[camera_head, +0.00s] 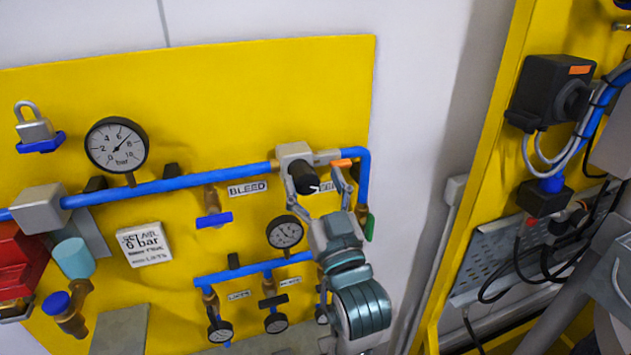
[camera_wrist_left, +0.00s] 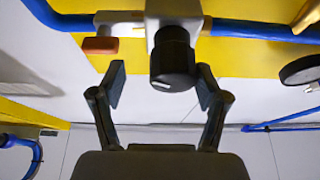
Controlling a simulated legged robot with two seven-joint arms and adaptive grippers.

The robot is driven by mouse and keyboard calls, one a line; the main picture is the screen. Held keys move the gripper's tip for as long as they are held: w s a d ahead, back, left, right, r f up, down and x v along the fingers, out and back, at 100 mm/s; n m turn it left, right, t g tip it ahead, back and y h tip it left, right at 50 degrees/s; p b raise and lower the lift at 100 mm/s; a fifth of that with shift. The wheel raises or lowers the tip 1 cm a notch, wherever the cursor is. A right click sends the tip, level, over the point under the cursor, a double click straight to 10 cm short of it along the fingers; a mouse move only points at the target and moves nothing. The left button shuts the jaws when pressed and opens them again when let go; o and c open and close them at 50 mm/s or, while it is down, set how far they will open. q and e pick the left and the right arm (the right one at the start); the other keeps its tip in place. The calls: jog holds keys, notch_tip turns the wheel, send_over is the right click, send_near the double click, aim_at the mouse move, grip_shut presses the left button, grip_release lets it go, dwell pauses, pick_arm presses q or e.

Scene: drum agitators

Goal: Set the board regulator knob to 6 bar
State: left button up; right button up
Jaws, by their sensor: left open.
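The regulator knob (camera_head: 304,178) is black with a white mark and sits on a grey block (camera_head: 294,152) in the upper blue pipe of the yellow board (camera_head: 250,90). In the left wrist view the knob (camera_wrist_left: 173,60) is ahead, between the spread fingers. My left gripper (camera_head: 318,190) is open around the knob's sides; I cannot tell whether the fingers touch it. It also shows in the left wrist view (camera_wrist_left: 160,90). A round gauge (camera_head: 117,145) marked in bar hangs at the left; its needle points up and right, about 6 to 7. My right gripper is not in view.
An orange lever (camera_head: 341,163) is just right of the knob. A small gauge (camera_head: 284,232) and a lower blue pipe (camera_head: 255,268) are below. A padlock (camera_head: 35,128) hangs at left. A second yellow frame with cables (camera_head: 570,115) stands at right.

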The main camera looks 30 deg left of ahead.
pick_arm(q)
jog(key=shift+s+a+f, duration=0.1)
jog(key=shift+a+f, duration=0.05)
jog(key=shift+a, duration=0.85)
jog(key=c, duration=1)
jog(key=shift+a, duration=0.1)
jog(key=shift+c, duration=0.8)
jog(key=shift+d, duration=0.2)
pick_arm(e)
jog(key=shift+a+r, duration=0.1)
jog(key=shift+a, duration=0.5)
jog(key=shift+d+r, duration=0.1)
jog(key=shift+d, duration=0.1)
pick_arm(q)
jog(key=shift+f+m, duration=0.1)
jog(key=shift+m, duration=0.2)
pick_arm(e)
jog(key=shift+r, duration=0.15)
